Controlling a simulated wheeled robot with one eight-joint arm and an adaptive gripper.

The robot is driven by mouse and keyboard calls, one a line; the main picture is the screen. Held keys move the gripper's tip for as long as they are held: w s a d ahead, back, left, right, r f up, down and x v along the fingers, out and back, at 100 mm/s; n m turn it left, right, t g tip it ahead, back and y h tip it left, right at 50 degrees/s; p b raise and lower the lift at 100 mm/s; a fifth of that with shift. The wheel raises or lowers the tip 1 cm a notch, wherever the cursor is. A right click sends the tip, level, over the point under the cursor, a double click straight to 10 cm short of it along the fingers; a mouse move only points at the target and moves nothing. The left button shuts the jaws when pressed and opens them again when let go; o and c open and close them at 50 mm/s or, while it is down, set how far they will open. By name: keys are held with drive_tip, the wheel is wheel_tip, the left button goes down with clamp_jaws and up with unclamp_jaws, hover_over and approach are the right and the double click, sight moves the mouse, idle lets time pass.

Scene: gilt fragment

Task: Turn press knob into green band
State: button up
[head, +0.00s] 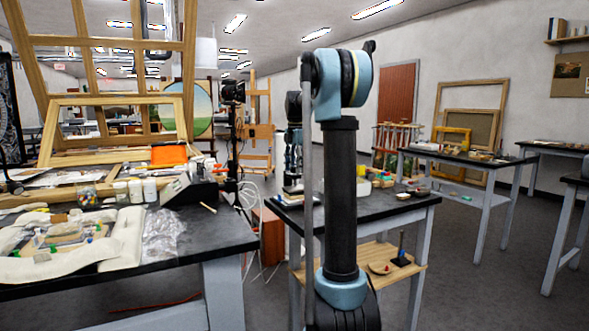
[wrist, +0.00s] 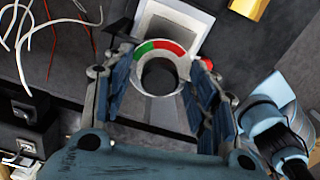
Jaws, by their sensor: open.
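In the wrist view, the press knob shows as a dark round centre (wrist: 159,75) inside a pale ring. The ring's upper part carries a green band (wrist: 144,49) at left and a red band (wrist: 172,47) at right. I cannot make out a pointer on the knob. My gripper (wrist: 160,64) is open, with one blue-grey finger on each side of the ring. The fingers look apart from the knob, though their height over it is unclear. A white and grey plate (wrist: 155,18) lies behind the ring. In the head view, I cannot make out the knob.
A small red part (wrist: 207,64) lies by the right finger, and a gold object (wrist: 249,6) is at the top edge. White and red cables (wrist: 48,40) lie at upper left. In the head view, a cluttered table (head: 228,236) stands left of my arm and a smaller dark-topped table (head: 385,208) behind it.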

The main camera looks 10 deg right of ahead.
drive_tip(key=c, duration=1.1)
drive_tip(key=shift+o, duration=0.2)
drive_tip(key=shift+a, duration=0.15)
